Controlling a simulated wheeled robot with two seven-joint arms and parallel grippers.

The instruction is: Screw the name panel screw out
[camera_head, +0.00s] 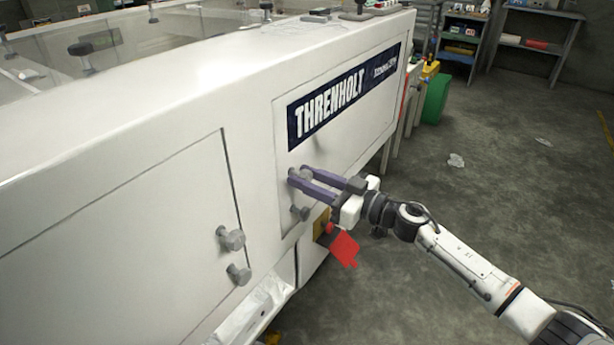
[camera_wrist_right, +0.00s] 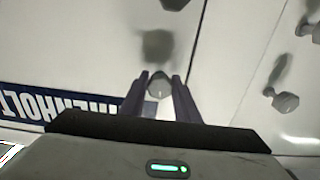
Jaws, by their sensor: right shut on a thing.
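The name panel (camera_head: 350,130) is a pale panel on the side of the white machine, under a dark THRENHOLT sign (camera_head: 330,104). My right gripper (camera_head: 299,176) reaches in from the right to the panel's left edge. Its two purple fingers are shut on the name panel screw, a grey knob-headed screw. In the right wrist view the screw head (camera_wrist_right: 158,85) shows between the fingertips (camera_wrist_right: 159,88), with a blurred shadow behind it. A second similar screw (camera_head: 300,212) sits just below the gripper. My left gripper is not in view.
A door to the left carries two grey screws (camera_head: 231,239) (camera_head: 238,274). A green bin (camera_head: 435,98) and shelves (camera_head: 460,45) stand behind. The floor at right is mostly clear.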

